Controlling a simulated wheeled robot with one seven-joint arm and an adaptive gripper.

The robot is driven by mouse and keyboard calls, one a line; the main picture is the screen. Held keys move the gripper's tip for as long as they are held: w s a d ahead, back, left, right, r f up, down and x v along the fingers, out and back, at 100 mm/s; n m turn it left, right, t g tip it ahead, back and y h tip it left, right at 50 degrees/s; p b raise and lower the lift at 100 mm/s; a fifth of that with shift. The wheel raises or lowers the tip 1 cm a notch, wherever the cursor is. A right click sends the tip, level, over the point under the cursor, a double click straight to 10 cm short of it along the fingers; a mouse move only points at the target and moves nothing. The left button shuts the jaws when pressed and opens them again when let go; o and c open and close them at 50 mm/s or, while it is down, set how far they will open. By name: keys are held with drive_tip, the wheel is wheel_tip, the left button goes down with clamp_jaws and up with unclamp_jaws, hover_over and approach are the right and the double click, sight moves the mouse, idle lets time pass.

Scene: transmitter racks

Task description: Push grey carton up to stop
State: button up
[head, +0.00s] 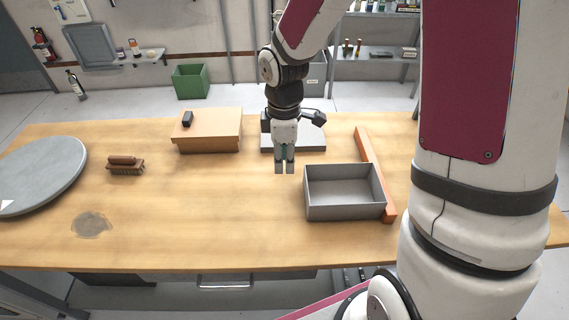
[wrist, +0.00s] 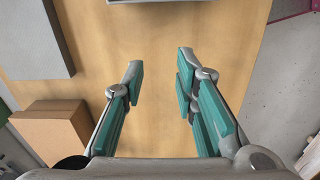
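The grey carton (head: 345,213) is an open, empty box on the wooden table, right of centre in the head view. One wall of it shows at the top edge of the wrist view (wrist: 165,9). An orange-brown bar (head: 364,146), which looks like the stop, lies along the carton's right side; I cannot tell whether they touch. My gripper (head: 285,170) points down, left of the carton and apart from it. In the wrist view my gripper (wrist: 160,75) has its teal fingers spread, with only bare table between them.
A brown box (head: 205,143) with a small black item and a grey slab-based object (head: 308,146) stand at the back. The table (head: 200,220) is clear left of the carton.

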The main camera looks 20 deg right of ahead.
drive_tip(key=s+d+r+m+t+h, duration=0.15)
drive_tip(key=s+r+m, duration=0.5)
drive_tip(key=r, duration=0.65)
drive_tip(key=s+r+m+t+y, duration=0.1)
drive_tip(key=s+r+m+t, duration=0.2)
drive_tip(key=s+r+m, duration=0.4)
drive_tip(key=s+r, duration=0.1)
drive_tip(key=s, duration=0.5)
drive_tip(key=shift+s+y, duration=0.2)
drive_tip(key=shift+y, duration=0.15)
drive_tip(key=shift+d, duration=0.15)
